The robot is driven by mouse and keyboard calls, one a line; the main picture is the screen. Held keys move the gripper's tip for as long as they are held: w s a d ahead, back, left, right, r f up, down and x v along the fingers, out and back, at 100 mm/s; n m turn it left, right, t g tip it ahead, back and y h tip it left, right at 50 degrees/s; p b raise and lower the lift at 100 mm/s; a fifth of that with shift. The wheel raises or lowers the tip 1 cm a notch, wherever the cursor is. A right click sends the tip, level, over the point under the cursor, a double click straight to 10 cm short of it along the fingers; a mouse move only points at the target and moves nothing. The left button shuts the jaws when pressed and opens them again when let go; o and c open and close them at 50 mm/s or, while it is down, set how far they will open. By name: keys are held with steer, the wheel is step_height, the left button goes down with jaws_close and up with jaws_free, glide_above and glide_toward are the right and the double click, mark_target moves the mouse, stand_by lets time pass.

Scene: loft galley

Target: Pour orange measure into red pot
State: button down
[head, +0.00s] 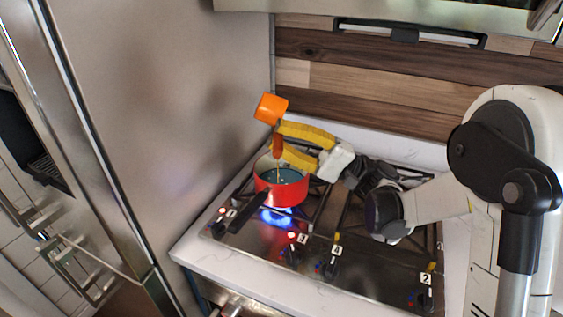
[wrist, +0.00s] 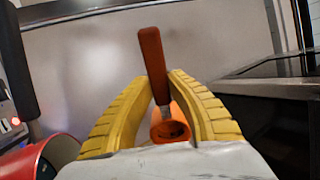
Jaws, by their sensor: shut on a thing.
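The orange measure (head: 270,107) is a small cup with a red-brown handle (wrist: 152,62). My gripper (head: 280,140) has yellow fingers and is shut on the measure. In the head view it holds the cup tilted above the red pot (head: 281,189). In the wrist view the handle stands up between the fingertips (wrist: 158,85), and the orange cup (wrist: 170,131) shows below it. A thin pale streak shows below the measure, over the pot; I cannot tell whether it is liquid. The pot has a dark handle toward the front and dark contents. Part of it shows in the wrist view (wrist: 30,158).
The pot stands on a burner of the stove (head: 335,262) with a blue flame (head: 276,216) under it. Several knobs line the stove's front. A tall steel cabinet (head: 165,110) stands close at the left. A wood-plank wall (head: 350,80) is behind.

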steer(key=p, duration=0.2)
steer(key=r+h+p, duration=0.1)
steer(key=p, duration=0.1)
steer(key=shift+w+a+r, duration=0.1)
steer(key=shift+a+r, duration=0.1)
steer(key=shift+r, duration=0.05)
steer(key=p, duration=0.1)
steer(key=h+p, duration=0.1)
steer(key=p, duration=0.1)
steer(key=shift+a+r+h, duration=0.2)
steer(key=shift+h, duration=0.1)
steer(key=shift+a+f+h+p, duration=0.1)
steer(key=shift+f+h+p, duration=0.2)
steer(key=shift+h, duration=0.1)
steer(key=shift+a+f, duration=0.1)
steer(key=shift+f, duration=0.35)
steer(key=a+h+p, duration=1.2)
steer(key=h+p, duration=0.4)
steer(key=h, duration=0.3)
steer(key=shift+a+f+h, duration=0.15)
steer(key=shift+f+h, duration=0.1)
steer(key=shift+h, duration=0.05)
